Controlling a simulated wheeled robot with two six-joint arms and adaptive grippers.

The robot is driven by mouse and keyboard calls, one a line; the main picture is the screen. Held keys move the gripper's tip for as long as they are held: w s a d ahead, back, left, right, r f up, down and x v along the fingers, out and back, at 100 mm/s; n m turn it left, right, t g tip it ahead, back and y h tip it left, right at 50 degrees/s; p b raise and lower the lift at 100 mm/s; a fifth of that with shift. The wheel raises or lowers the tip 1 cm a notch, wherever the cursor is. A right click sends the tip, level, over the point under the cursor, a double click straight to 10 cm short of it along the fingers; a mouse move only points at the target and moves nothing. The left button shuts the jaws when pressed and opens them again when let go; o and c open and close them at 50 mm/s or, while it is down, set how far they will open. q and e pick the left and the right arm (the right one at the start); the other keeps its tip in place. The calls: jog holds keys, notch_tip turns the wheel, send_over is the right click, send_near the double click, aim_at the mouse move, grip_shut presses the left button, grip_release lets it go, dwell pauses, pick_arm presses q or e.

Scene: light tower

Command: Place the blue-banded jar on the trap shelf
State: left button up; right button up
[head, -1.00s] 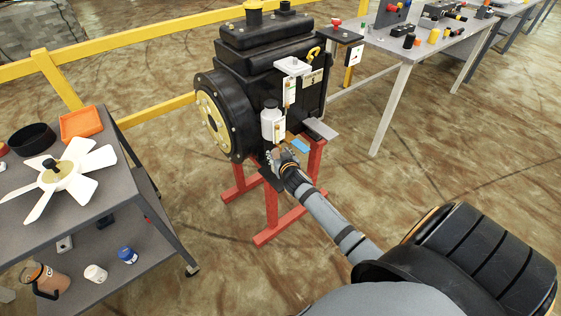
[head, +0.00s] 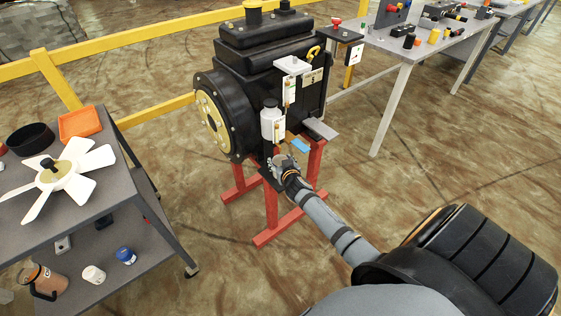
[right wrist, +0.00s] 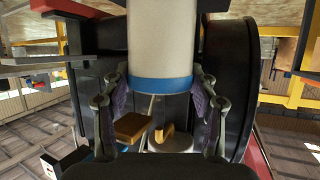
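A white jar with a blue band at its lower end (right wrist: 161,84) fills the middle of the right wrist view; its top is cut off. My right gripper (right wrist: 160,92) has its fingers apart on either side of the blue-banded end, with narrow gaps beside the jar. In the head view my right gripper (head: 280,162) is at the front of the black machine, just below a white bottle with a dark cap (head: 270,122), which seems to be this jar. A grey plate (head: 320,129) juts from the machine; I cannot tell whether it is the trap shelf. My left gripper is out of view.
The black machine (head: 262,62) stands on red legs (head: 272,205). White tags hang beside the bottle. A cart (head: 120,211) at left holds a white fan, an orange tray and several jars. A tool table (head: 400,47) stands behind right. Floor between is clear.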

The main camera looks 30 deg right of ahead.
jog(key=shift+o, duration=1)
jog(key=shift+r, duration=0.2)
jog(key=v, duration=1.2)
jog(key=shift+p, duration=0.3)
jog(key=shift+r, duration=0.1)
